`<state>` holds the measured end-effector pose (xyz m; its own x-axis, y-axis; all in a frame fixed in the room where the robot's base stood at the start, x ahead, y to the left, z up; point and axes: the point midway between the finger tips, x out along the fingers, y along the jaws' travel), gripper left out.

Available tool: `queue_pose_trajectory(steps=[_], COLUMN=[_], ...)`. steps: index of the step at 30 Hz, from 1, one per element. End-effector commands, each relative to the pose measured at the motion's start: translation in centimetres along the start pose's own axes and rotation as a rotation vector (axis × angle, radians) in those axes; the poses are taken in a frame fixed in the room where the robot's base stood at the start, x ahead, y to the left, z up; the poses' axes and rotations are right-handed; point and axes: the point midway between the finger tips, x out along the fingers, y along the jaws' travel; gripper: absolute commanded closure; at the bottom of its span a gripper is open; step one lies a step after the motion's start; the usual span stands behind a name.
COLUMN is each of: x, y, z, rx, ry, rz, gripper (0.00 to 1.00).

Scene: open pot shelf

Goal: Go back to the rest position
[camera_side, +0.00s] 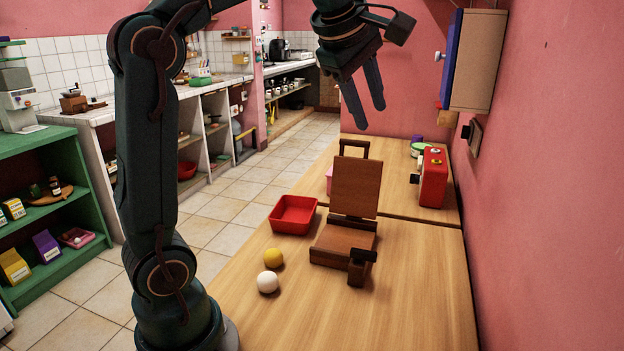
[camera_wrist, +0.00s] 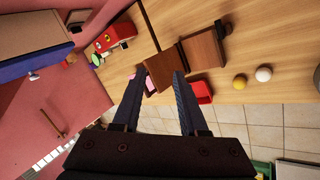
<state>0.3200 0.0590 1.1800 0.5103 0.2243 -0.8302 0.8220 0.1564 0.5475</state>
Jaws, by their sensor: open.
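My gripper (camera_side: 368,108) is open and empty, raised high above the far part of the wooden table (camera_side: 420,300) in the side view. Its two fingers point down and are apart in the wrist view (camera_wrist: 154,85). Below stands a brown wooden press-like piece with an upright board (camera_side: 355,187) and a flat base (camera_side: 343,243); the board also shows in the wrist view (camera_wrist: 163,71). Nothing touches the fingers.
A red tray (camera_side: 292,215), a yellow ball (camera_side: 273,258) and a white ball (camera_side: 267,282) are on the table's left side. A red box (camera_side: 432,178) stands at the back right. A cabinet (camera_side: 478,60) hangs on the pink wall. The table's front right is clear.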

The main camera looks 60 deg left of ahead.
Motion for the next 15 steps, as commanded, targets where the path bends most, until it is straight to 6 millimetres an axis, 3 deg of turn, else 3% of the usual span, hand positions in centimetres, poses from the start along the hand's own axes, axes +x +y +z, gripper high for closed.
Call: queue_pose_trajectory(steps=[6, 15], x=[-2.3, -1.6], y=[-6.0, -15.6], z=[3.4, 6.0], rx=[0.4, 0.998], ry=[-0.079, -0.171], rz=[0.028, 0.071], gripper=[0.57, 0.57])
